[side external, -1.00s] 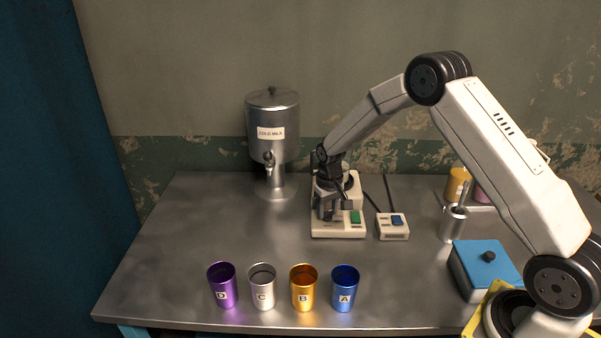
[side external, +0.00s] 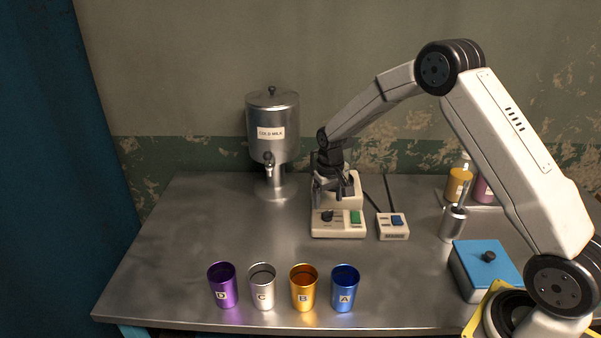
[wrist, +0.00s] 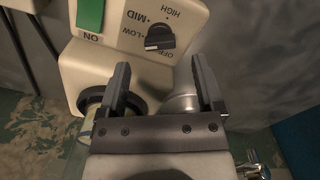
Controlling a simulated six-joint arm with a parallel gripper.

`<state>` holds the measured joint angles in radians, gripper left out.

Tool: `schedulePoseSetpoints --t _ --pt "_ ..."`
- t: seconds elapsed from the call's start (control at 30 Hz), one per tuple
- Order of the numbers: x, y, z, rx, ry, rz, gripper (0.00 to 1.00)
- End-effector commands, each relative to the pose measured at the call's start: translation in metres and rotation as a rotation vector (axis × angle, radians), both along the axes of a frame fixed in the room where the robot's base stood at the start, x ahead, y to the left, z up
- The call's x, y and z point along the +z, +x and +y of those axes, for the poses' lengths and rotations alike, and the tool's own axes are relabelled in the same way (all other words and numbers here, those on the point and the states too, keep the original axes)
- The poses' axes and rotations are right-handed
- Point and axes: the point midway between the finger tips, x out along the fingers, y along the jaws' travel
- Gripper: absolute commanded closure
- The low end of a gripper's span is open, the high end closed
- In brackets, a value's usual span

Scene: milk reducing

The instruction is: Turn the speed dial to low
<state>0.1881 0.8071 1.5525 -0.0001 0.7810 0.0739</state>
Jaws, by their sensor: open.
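The speed dial (side external: 327,215) is a black knob on the front of a cream appliance base (side external: 340,231). In the wrist view the dial (wrist: 160,37) sits among the labels OFF, LOW, MID and HIGH, which appear upside down. Its pale pointer mark lies on its left end, close to LOW and OFF; I cannot tell exactly which it lines up with. My gripper (side external: 326,187) is open and empty, above and behind the dial, not touching it. In the wrist view its two fingers (wrist: 160,78) are spread wide, with the dial beyond their tips.
A green ON switch (wrist: 90,15) is beside the dial. A small box with a blue button (side external: 396,221) stands right of the base. The milk dispenser (side external: 272,130) is behind left. Several metal cups (side external: 303,288) line the front; the table between is clear.

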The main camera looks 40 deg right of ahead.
Motion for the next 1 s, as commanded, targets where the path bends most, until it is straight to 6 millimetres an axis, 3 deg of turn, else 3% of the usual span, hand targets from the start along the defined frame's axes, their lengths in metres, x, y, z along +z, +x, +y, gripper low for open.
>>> schedulePoseSetpoints --t 0.33,0.8,1.0 --pt "0.038 0.000 0.000 0.000 -0.001 -0.002 0.15" --pt "0.041 -0.001 0.001 0.001 0.000 -0.001 0.15" --pt "0.047 -0.010 0.008 0.017 -0.003 -0.015 0.15"
